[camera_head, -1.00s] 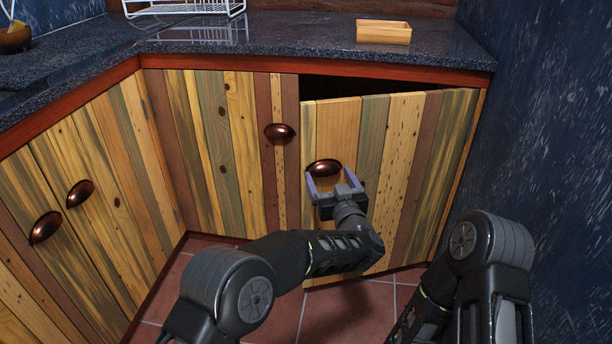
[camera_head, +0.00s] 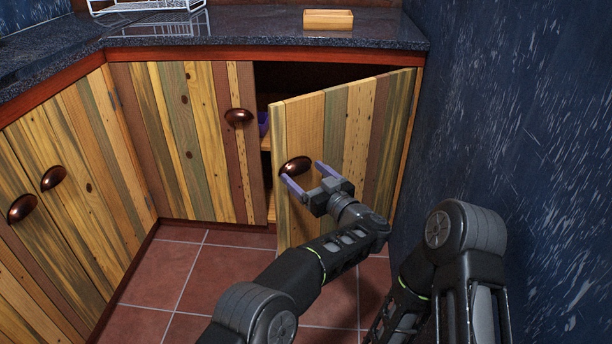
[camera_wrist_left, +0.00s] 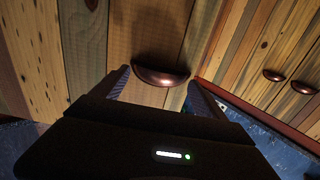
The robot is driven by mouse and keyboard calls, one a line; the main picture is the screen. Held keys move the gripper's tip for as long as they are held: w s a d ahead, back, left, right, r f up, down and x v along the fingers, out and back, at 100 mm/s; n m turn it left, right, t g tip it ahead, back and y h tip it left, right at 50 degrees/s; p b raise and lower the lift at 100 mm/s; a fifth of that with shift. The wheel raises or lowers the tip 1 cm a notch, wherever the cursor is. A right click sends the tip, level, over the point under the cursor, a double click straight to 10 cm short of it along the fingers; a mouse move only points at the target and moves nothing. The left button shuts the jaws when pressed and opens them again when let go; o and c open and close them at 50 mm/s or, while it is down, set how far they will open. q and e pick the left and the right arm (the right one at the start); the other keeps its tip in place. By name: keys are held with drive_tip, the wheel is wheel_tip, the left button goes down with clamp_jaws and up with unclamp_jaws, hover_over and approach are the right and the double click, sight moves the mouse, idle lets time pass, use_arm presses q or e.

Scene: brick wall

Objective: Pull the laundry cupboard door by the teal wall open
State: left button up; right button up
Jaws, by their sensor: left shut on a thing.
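The laundry cupboard door (camera_head: 335,135), made of striped wooden planks, stands ajar beside the dark blue-teal wall (camera_head: 510,130). Its hinge side is at the right and its left edge stands out from the cabinet. My left gripper (camera_head: 304,171) is at the door's dark copper cup handle (camera_head: 295,166), with one finger on each side. In the left wrist view the handle (camera_wrist_left: 160,76) lies between the fingertips, and the gripper is shut on it. Only part of my right arm shows; its gripper is out of view.
A fixed-looking panel with a handle (camera_head: 239,116) stands left of the opening, where a shelf and a small purple item (camera_head: 263,122) show. A wooden box (camera_head: 328,19) and a white rack sit on the dark countertop (camera_head: 250,35). Tiled floor (camera_head: 170,275) is clear at left.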

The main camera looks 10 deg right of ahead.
use_arm(q)
drive_tip(key=shift+a, duration=0.15)
drive_tip(key=o, duration=1.8)
drive_tip(key=shift+o, duration=0.2)
drive_tip(key=shift+s+d, duration=0.3)
drive_tip(key=shift+s, duration=0.1)
drive_tip(key=p+v, duration=0.2)
drive_tip(key=v, duration=0.4)
drive_tip(key=shift+s, duration=0.4)
drive_tip(key=shift+c, duration=0.5)
